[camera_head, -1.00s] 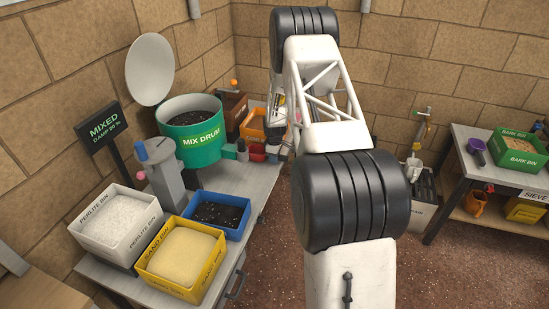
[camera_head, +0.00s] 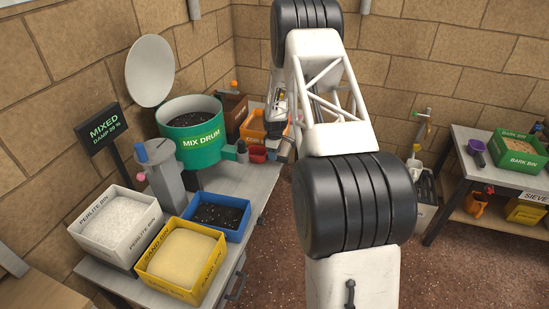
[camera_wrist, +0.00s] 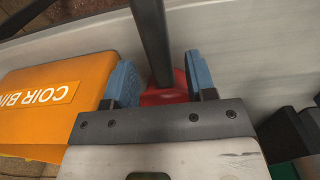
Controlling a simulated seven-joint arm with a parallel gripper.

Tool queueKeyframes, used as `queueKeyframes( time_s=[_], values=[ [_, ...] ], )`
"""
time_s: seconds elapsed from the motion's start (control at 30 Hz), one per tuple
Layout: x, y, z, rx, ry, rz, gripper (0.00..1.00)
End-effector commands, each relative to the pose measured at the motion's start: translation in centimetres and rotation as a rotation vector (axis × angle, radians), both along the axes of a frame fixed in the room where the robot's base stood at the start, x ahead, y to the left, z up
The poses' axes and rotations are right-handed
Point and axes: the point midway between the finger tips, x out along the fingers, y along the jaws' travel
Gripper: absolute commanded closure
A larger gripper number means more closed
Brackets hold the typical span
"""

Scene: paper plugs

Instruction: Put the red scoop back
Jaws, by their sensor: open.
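The red scoop (camera_wrist: 165,92) shows in the wrist view as a red piece low between my fingers. A dark bar (camera_wrist: 151,35), perhaps its handle, runs up from it. My gripper (camera_wrist: 165,80) is open, with one blue fingertip on each side of the red piece. I cannot tell whether either finger touches it. The gripper body hides the lower part of the scene. In the head view, my arm reaches down over the far end of the left bench, and a small red block (camera_head: 258,154) shows beside the mix drum. I cannot tell whether it is the scoop.
The orange coir bin (camera_wrist: 55,98) is close beside the left finger. Dark blocks (camera_wrist: 290,132) lie to the right. The green mix drum (camera_head: 190,152) stands close by on the bench. Perlite, sand and blue bins fill the near bench. A purple scoop (camera_head: 477,147) is on the right bench.

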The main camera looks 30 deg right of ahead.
Motion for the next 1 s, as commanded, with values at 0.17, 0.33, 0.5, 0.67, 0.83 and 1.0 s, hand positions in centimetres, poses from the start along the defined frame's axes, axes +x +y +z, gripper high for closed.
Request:
queueKeyframes(
  time_s=[0.17, 0.33, 0.5, 0.67, 0.83, 1.0],
  values=[
    [0.1, 0.0, 3.1, -0.001, -0.002, 0.000, 0.49],
    [0.0, 0.0, 5.7, 0.000, -0.001, 0.000, 0.49],
    [0.0, 0.0, 7.6, -0.001, -0.001, 0.000, 0.49],
    [0.0, 0.0, 8.4, 0.000, 0.000, 0.000, 0.49],
    [0.0, 0.0, 8.6, 0.000, 0.000, 0.000, 0.49],
    [0.0, 0.0, 8.6, 0.000, 0.000, 0.000, 0.49]
  ],
)
